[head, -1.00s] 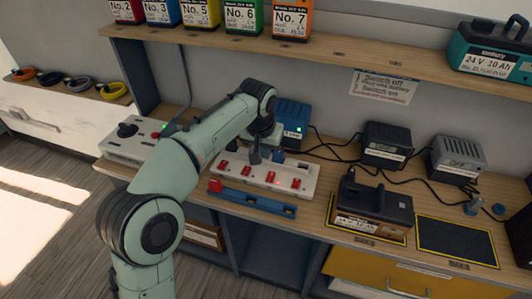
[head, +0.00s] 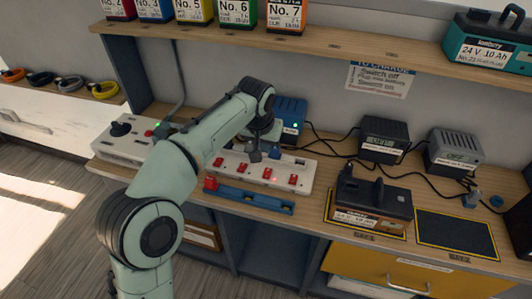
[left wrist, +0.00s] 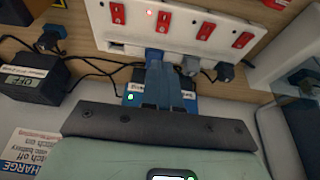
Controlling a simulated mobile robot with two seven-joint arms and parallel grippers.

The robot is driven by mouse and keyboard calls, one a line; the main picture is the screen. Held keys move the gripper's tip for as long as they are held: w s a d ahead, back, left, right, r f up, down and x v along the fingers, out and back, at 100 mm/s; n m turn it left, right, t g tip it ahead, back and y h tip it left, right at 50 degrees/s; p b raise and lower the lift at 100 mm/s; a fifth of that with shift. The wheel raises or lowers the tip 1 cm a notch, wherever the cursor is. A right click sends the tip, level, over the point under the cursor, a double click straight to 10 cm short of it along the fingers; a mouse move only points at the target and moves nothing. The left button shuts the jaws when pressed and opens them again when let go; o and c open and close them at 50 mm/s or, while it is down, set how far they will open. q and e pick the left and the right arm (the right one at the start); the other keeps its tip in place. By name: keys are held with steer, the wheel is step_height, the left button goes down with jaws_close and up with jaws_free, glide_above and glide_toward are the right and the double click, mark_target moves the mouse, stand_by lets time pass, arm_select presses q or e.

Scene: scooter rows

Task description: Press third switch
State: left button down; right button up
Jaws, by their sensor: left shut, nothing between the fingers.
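A white power strip (head: 232,170) with several red switches lies on the workbench. The third switch from the left (head: 267,173) also shows in the left wrist view (left wrist: 164,18), with a small lit red light beside it. My left gripper (head: 256,156) is shut and empty, over the strip's back edge, behind the middle switches. In the left wrist view its fingers (left wrist: 165,68) point toward the strip near a blue plug and a grey plug (left wrist: 188,65). Whether the fingertips touch anything cannot be told. My right gripper is not in view.
A blue charger (head: 291,111) stands behind the strip, a blue level-like bar (head: 250,199) in front. A shelf (head: 350,48) with battery packs runs above.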

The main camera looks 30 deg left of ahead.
mark_target(269, 170)
arm_select(q)
steer(key=b+x, duration=0.1)
steer(key=x, duration=0.7)
steer(key=s+b+x, duration=0.1)
steer(key=x, duration=0.3)
steer(key=shift+w+f+b, duration=0.15)
steer(key=shift+f+b, duration=0.2)
steer(key=shift+f, duration=0.05)
steer(key=shift+f, duration=0.1)
